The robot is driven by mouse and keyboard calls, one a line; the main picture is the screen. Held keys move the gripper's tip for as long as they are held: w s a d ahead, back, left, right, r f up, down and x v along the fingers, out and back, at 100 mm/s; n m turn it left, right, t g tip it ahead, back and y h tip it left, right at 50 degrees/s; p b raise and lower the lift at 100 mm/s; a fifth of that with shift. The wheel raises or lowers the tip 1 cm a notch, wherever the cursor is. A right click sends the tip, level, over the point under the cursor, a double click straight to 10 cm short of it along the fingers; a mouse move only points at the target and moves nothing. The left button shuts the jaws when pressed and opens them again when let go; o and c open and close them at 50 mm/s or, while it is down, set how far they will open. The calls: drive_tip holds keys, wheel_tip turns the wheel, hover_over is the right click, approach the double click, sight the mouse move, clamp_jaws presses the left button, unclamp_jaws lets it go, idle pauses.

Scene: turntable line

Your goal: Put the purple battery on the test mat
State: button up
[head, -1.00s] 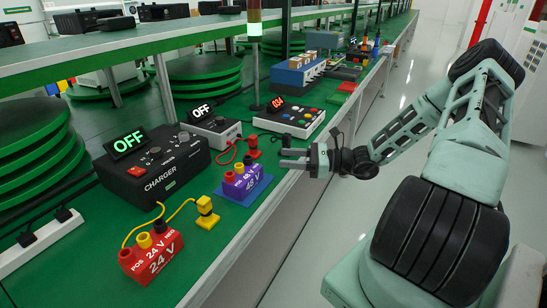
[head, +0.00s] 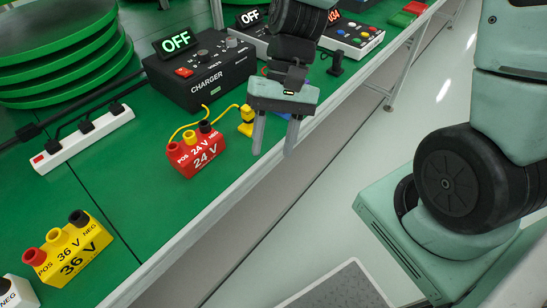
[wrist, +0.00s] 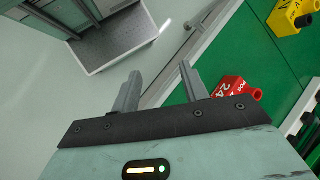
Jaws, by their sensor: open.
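The purple battery is not visible now; my gripper and wrist cover its place in the head view. A thin sliver of a blue mat (head: 284,116) shows between my fingers; I cannot tell whether this is the test mat. My gripper (head: 275,135) is open and empty, pointing down over the bench's front edge, right of the red 24 V battery (head: 196,152). In the wrist view my open fingers (wrist: 160,88) have nothing between them, and the red battery (wrist: 237,90) is just right of them.
A black charger (head: 200,70) reading OFF stands behind, with yellow leads to a yellow connector (head: 246,120). A yellow 36 V battery (head: 68,250) sits at the near left, beside a white power strip (head: 84,139). Bare green bench lies between them.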

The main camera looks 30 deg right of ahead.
drive_tip(key=s+a+r+n+t+h, duration=0.4)
drive_tip(key=s+n, duration=0.3)
drive_tip(key=n, duration=0.3)
drive_tip(key=shift+s+a+r+n, duration=0.3)
drive_tip(key=shift+s+r, duration=0.1)
drive_tip(key=shift+r, duration=0.2)
wheel_tip(320, 180, up, 9)
drive_tip(key=p, duration=0.8)
drive_tip(key=shift+p, duration=0.4)
drive_tip(key=shift+f, duration=0.1)
